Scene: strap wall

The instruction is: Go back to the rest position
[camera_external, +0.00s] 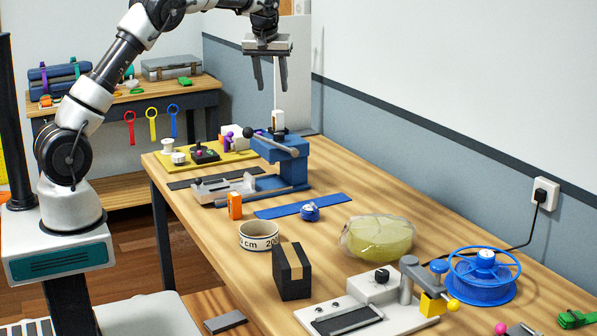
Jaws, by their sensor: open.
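My gripper (270,88) hangs fingers-down in the air above the far end of the wooden workbench (340,210). My arm reaches up and over from the left side of the picture.
A black box with a tan band (291,270), a white tape roll (259,236), a clear bag (378,238), a grey device (365,308) and a blue reel (482,277) stand on the bench. A second bench (205,97) with coloured straps is behind. A wall borders the right.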

